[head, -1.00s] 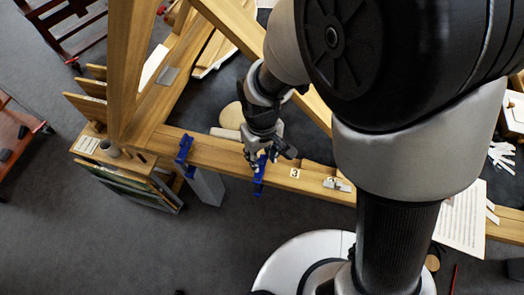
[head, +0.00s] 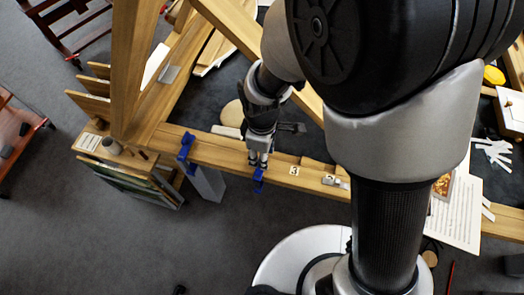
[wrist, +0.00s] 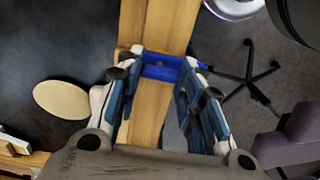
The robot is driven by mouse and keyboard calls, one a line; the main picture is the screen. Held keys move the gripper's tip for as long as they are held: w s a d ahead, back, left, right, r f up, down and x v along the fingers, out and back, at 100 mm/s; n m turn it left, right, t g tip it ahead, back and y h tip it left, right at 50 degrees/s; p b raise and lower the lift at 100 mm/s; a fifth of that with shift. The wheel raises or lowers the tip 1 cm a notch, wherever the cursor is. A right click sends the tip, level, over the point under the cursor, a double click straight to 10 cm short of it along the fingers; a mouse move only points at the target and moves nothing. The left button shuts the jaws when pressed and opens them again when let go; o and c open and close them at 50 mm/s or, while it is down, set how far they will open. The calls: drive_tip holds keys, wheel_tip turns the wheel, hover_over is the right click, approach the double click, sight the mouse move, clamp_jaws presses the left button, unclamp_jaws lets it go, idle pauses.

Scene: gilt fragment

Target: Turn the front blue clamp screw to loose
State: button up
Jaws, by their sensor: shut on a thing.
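A blue clamp (head: 258,184) sits on the wooden beam (head: 225,150) near the middle of the head view. My gripper (head: 259,161) is right above it, fingers pointing down, and hides its upper part. In the wrist view the clamp (wrist: 163,72) shows between the fingertips of my gripper (wrist: 160,58). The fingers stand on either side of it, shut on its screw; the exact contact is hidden. A second blue clamp (head: 185,150) is on the same beam farther left, apart from my gripper.
A small card marked 3 (head: 294,171) and a metal piece (head: 335,181) lie on the beam to the right. A round pale disc (head: 232,114) lies behind the beam. Upright and slanted timbers (head: 130,60) rise at the left.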

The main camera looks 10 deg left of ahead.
drive_tip(key=shift+n, duration=0.3)
drive_tip(key=o, duration=1.1)
drive_tip(key=shift+c, duration=0.2)
drive_tip(key=shift+r, duration=0.15)
wheel_tip(320, 180, up, 12)
